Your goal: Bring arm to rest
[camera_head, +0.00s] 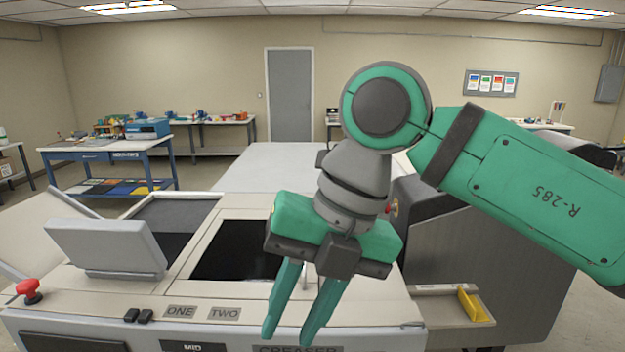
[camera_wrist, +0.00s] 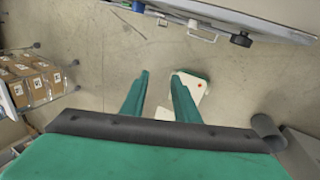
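My gripper (camera_head: 303,318) hangs in the air above the front of the cream machine (camera_head: 385,318), with its two green fingers pointing down. The fingers are apart with nothing between them. My arm reaches in from the right of the head view and bends down at the wrist. In the wrist view my gripper (camera_wrist: 160,83) shows open and empty over the grey floor (camera_wrist: 110,65). Part of the machine top behind my gripper is hidden.
A red button (camera_head: 29,290) stands at the machine's left. A raised grey panel (camera_head: 105,248) is beside a dark bed. A yellow piece (camera_head: 473,305) sits on a side shelf at right. A blue table (camera_head: 105,152) stands behind. Boxes (camera_wrist: 35,82) are at left in the wrist view.

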